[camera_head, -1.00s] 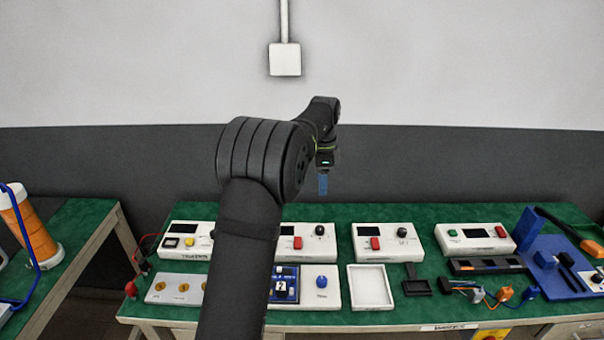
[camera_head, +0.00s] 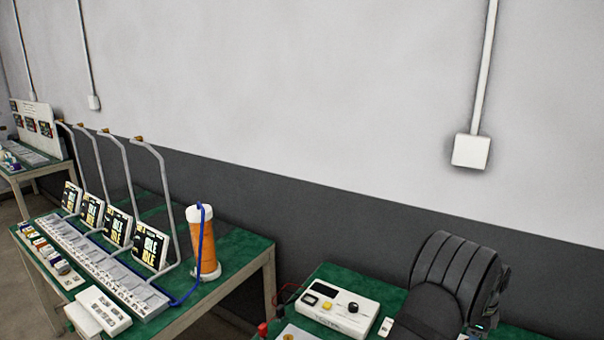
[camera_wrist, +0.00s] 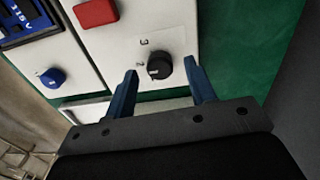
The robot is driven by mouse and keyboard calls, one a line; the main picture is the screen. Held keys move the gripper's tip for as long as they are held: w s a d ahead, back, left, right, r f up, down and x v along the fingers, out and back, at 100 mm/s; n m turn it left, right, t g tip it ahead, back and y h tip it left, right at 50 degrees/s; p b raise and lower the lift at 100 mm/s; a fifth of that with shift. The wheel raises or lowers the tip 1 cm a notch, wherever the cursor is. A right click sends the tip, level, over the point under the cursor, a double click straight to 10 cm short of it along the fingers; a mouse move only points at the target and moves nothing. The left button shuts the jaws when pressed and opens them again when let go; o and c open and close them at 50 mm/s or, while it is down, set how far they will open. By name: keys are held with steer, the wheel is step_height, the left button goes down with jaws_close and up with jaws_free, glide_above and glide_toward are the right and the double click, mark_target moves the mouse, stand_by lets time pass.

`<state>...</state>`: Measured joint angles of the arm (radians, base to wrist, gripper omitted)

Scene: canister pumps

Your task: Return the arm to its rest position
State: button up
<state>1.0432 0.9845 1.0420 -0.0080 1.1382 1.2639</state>
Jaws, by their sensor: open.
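My gripper (camera_wrist: 163,88) is open in the wrist view, with its two blue fingers apart and nothing between them. Beyond the fingers is a white device panel with a black knob (camera_wrist: 159,65); I cannot tell the exact gap, but the fingers look apart from it. In the head view my dark arm (camera_head: 455,280) shows at the lower right, bent above the right-hand bench, and the fingers are out of that picture.
The wrist view shows a red button (camera_wrist: 95,12) and a blue knob (camera_wrist: 52,77). In the head view, a white device (camera_head: 338,307) sits on the green right bench. The left bench holds an orange canister (camera_head: 206,245) and several display stands (camera_head: 150,246). A gap separates the benches.

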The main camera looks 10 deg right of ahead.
steer(key=shift+f, duration=0.7)
steer(key=shift+r, duration=0.1)
step_height(320, 180, up, 18)
step_height(320, 180, down, 18)
steer(key=shift+r, duration=0.1)
steer(key=shift+f+n, duration=0.2)
steer(key=shift+n, duration=0.1)
steer(key=n, duration=0.5)
steer(key=shift+n, duration=0.3)
steer(key=n, duration=0.5)
steer(key=shift+a+n, duration=0.1)
steer(key=shift+n, duration=0.3)
steer(key=shift+r, duration=0.95)
